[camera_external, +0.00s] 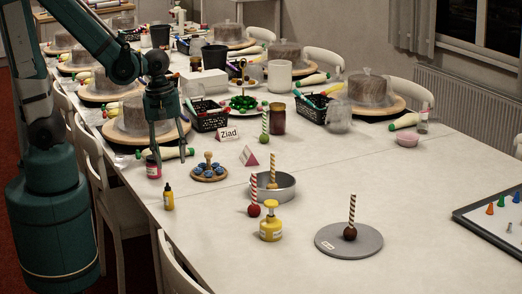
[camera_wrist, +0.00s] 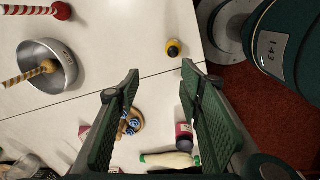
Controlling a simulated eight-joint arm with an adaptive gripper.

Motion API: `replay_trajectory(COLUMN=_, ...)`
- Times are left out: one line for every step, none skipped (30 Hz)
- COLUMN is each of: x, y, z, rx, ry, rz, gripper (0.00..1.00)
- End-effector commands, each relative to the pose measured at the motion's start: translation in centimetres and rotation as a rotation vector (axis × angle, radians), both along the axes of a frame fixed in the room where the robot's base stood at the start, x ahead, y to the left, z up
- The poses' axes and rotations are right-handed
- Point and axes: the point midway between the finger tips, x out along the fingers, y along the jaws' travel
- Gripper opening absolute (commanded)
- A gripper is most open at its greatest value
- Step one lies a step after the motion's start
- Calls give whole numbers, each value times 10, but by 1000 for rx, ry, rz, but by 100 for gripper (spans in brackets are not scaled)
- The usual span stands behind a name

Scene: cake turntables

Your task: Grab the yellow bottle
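A small yellow bottle (camera_external: 168,197) with a dark cap stands upright near the table's left edge. In the wrist view the yellow bottle (camera_wrist: 174,48) is seen from above, just beyond my fingertips. My gripper (camera_external: 169,162) points down over the table's left side, behind the yellow bottle and apart from it. In the wrist view my gripper (camera_wrist: 160,71) has its two green fingers wide apart, with nothing held. A larger yellow container (camera_external: 270,226) with a pump-like top stands farther right, near the front.
A pink bottle (camera_external: 153,169) stands close to my fingers; it also shows in the wrist view (camera_wrist: 184,136). A wooden tray of blue pieces (camera_external: 209,174), a metal pan (camera_external: 285,191) and a grey disc (camera_external: 335,246) are nearby. The table's front is mostly clear.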

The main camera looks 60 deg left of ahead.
Motion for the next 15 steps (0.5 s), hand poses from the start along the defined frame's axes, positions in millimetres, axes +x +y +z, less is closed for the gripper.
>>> replay_trajectory(x=-2, y=-4, z=-11, rx=0, ry=18, rz=36, gripper=37)
replay_trajectory(x=-4, y=-5, z=-15, rx=1, ry=29, rz=61, gripper=37)
replay_trajectory(x=-6, y=-7, z=-21, rx=1, ry=41, rz=91, gripper=37)
replay_trajectory(x=-8, y=-8, z=-25, rx=2, ry=51, rz=114, gripper=37)
replay_trajectory(x=-10, y=-9, z=-28, rx=3, ry=60, rz=135, gripper=37)
replay_trajectory(x=-11, y=-10, z=-33, rx=5, ry=69, rz=160, gripper=37)
replay_trajectory(x=-13, y=-11, z=-35, rx=6, ry=77, rz=175, gripper=37)
replay_trajectory(x=-15, y=-12, z=-38, rx=8, ry=82, rz=190, gripper=37)
replay_trajectory(x=-16, y=-13, z=-41, rx=9, ry=89, rz=207, gripper=37)
replay_trajectory(x=-17, y=-13, z=-42, rx=11, ry=93, rz=217, gripper=37)
replay_trajectory(x=-17, y=-14, z=-44, rx=11, ry=96, rz=226, gripper=37)
replay_trajectory(x=-18, y=-14, z=-45, rx=12, ry=99, rz=235, gripper=37)
replay_trajectory(x=-19, y=-14, z=-46, rx=12, ry=101, rz=240, gripper=37)
replay_trajectory(x=-19, y=-14, z=-46, rx=14, ry=103, rz=244, gripper=37)
replay_trajectory(x=-20, y=-14, z=-46, rx=14, ry=104, rz=247, gripper=37)
